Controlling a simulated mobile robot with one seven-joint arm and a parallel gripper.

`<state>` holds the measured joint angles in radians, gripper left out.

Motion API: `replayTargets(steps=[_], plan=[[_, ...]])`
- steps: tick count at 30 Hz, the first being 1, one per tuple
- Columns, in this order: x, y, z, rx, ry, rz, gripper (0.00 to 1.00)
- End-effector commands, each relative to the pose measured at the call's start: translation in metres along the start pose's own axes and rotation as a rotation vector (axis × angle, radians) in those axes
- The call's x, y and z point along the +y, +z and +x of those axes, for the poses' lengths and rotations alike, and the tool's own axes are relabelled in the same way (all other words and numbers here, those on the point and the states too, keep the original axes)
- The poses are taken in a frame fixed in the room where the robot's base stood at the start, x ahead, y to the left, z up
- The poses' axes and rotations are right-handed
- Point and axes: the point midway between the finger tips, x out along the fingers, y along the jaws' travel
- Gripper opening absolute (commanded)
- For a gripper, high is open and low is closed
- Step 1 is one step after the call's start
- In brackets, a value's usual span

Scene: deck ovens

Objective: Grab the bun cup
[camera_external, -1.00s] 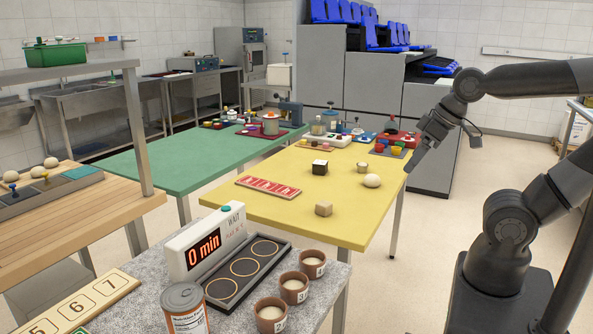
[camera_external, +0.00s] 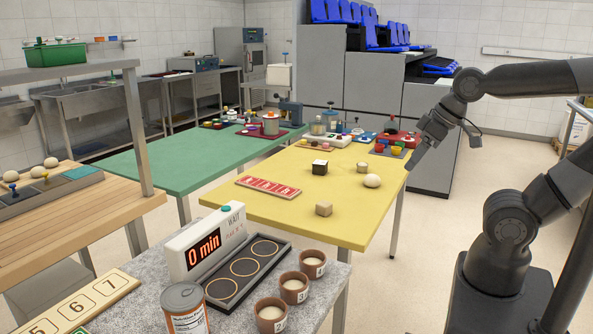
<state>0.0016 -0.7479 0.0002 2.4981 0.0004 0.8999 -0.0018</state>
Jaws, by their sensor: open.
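Three brown cups with pale, dough-like contents stand in a row on the grey speckled counter at the front: a near cup (camera_external: 271,316), a middle cup (camera_external: 294,289) and a far cup (camera_external: 312,264). Each has a small white label, too small to read. I cannot tell which one is the bun cup. My gripper (camera_external: 413,163) hangs open and empty by the right edge of the yellow table, well behind and to the right of the cups.
A dark tray (camera_external: 221,288) with three ringed places lies left of the cups, beside a timer (camera_external: 205,244) reading 0 min. A can (camera_external: 185,309) stands in front.

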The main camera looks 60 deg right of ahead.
Motion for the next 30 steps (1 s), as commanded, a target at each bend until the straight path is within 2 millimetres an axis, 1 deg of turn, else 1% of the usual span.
replayTargets(steps=[2,5,8,12,14,17,18,20,21,23,26,27,29,30], plan=[[0.003,-0.007,0.0,-0.003,0.005,0.002,0.74],[0.01,-0.025,0.002,-0.014,0.019,0.006,0.74],[0.024,-0.053,0.006,-0.029,0.038,0.009,0.74],[0.051,-0.095,0.018,-0.051,0.061,0.012,0.74],[0.065,-0.112,0.024,-0.059,0.068,0.014,0.74],[0.091,-0.139,0.037,-0.074,0.078,0.016,0.74],[0.102,-0.148,0.043,-0.08,0.082,0.018,0.74],[0.12,-0.162,0.053,-0.088,0.085,0.022,0.74],[0.133,-0.17,0.059,-0.093,0.086,0.024,0.74],[0.154,-0.181,0.07,-0.101,0.088,0.028,0.74],[0.191,-0.198,0.089,-0.111,0.09,0.035,0.74],[0.206,-0.203,0.097,-0.113,0.09,0.04,0.74],[0.231,-0.209,0.109,-0.118,0.09,0.047,0.74],[0.248,-0.212,0.117,-0.12,0.089,0.051,0.74]])
